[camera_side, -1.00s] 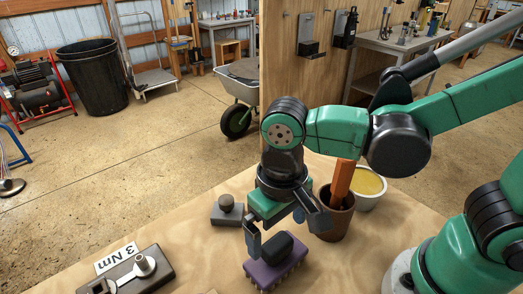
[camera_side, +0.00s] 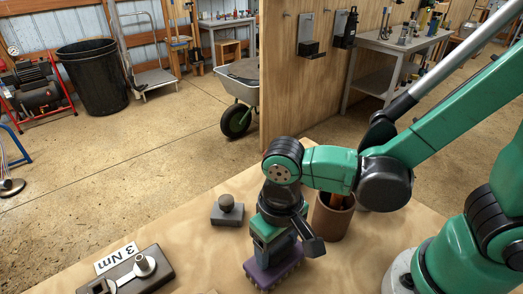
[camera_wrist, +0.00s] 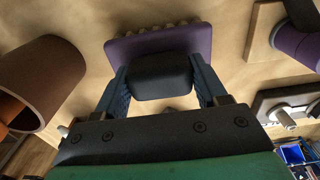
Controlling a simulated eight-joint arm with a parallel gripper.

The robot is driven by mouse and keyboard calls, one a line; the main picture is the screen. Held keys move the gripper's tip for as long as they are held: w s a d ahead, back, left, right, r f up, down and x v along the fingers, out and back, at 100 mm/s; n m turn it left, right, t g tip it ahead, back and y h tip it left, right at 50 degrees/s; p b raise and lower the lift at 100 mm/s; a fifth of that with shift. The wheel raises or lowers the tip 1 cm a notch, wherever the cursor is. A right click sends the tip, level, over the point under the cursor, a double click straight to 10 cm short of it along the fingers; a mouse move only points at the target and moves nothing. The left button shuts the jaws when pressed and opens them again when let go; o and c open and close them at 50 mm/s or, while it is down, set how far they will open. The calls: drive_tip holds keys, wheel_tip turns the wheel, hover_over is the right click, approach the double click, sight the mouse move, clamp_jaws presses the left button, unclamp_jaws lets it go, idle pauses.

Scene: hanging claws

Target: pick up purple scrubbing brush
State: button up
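The purple scrubbing brush (camera_side: 272,272) lies on the wooden table with its bristles down. In the wrist view its purple base (camera_wrist: 160,42) shows beyond its dark handle block (camera_wrist: 162,76). My gripper (camera_side: 271,256) is lowered over the brush. In the wrist view the blue fingers of my gripper (camera_wrist: 160,84) stand on either side of the dark handle, open and very close to it. I cannot tell whether either finger touches the handle. In the side view my gripper hides most of the handle.
A brown pot (camera_side: 332,216) stands close to the right of my gripper. A grey block with a round knob (camera_side: 227,211) is to its left. The table between is clear.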

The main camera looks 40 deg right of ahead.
drive_tip(key=c, duration=0.7)
drive_tip(key=shift+r, duration=0.1)
drive_tip(key=shift+c, duration=0.2)
wheel_tip(320, 180, up, 20)
